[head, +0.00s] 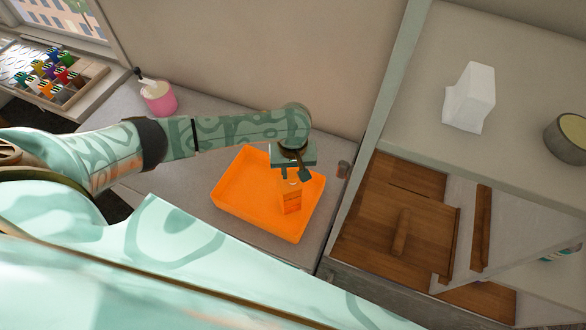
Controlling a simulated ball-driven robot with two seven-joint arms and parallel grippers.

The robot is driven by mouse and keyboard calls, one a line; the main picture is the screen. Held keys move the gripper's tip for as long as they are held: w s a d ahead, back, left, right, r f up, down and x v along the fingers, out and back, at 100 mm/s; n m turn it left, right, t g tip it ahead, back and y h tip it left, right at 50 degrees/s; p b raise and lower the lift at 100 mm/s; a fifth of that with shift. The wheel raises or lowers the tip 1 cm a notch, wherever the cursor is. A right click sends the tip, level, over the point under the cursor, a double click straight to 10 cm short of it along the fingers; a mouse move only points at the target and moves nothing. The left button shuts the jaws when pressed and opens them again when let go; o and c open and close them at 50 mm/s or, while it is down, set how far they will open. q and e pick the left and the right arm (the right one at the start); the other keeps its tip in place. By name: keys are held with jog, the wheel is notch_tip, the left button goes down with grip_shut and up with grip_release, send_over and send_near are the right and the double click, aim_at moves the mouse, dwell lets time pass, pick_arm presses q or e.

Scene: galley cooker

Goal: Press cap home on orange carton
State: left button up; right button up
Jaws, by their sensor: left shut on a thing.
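The orange carton (291,201) stands upright inside an orange tray (232,213), toward its right side. My left gripper (293,175) reaches in from the left and points down right over the carton's top. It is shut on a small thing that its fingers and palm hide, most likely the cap. I cannot tell whether the cap is seated on the carton or just above it. My right gripper is not in view.
A pink pot (159,99) stands at the back left. A wooden rack (400,215), a white block (469,98) and a bowl (567,138) are at the right. A wall closes the back.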

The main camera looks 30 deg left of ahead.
pick_arm(q)
jog(key=o, duration=1.5)
notch_tip(320, 180, up, 5)
jog(key=p, duration=0.7)
jog(key=shift+r+p, duration=0.35)
jog(key=shift+r, duration=0.65)
grip_shut()
